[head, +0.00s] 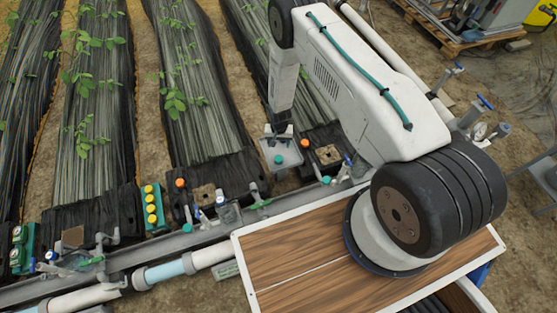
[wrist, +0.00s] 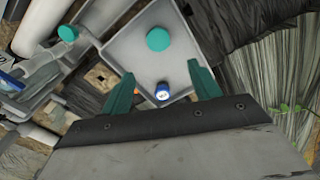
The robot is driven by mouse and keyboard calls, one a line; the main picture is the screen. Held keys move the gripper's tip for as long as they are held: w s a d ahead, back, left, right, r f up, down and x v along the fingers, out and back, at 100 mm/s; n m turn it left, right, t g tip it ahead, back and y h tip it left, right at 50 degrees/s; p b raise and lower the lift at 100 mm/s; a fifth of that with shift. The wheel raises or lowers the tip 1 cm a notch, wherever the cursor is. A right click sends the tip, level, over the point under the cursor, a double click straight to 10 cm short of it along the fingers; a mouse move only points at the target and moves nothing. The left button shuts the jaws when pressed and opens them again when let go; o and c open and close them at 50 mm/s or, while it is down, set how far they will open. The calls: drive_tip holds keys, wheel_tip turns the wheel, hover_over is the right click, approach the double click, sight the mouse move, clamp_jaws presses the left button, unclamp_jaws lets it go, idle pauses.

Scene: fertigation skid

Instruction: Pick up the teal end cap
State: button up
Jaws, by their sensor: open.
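A round teal end cap (wrist: 158,38) lies in a pale grey tray (wrist: 133,50), beyond my open fingertips in the wrist view. The cap also shows as a small teal disc in the head view (head: 279,159), in the tray below my gripper (head: 279,136). In the wrist view my gripper (wrist: 161,68) has its two teal fingers spread apart with nothing held between them. A second teal round piece (wrist: 67,33) sits on a grey ledge left of the tray. A small blue and white piece (wrist: 162,91) shows between the fingers, near the tray's edge.
A grey channel (head: 190,241) with valves and fittings runs alongside the tray. A yellow-buttoned green block (head: 152,208) stands to the left. Orange knobs (head: 305,143) and black-covered plant beds (head: 195,100) are close by. A white pipe (wrist: 38,25) lies left in the wrist view.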

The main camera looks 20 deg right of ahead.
sight(279, 159)
drive_tip(key=f, duration=0.6)
drive_tip(key=s+f, duration=0.1)
drive_tip(key=f, duration=0.3)
drive_tip(key=shift+a, duration=0.25)
drive_tip(key=c, duration=1.1)
drive_tip(key=shift+r, duration=0.15)
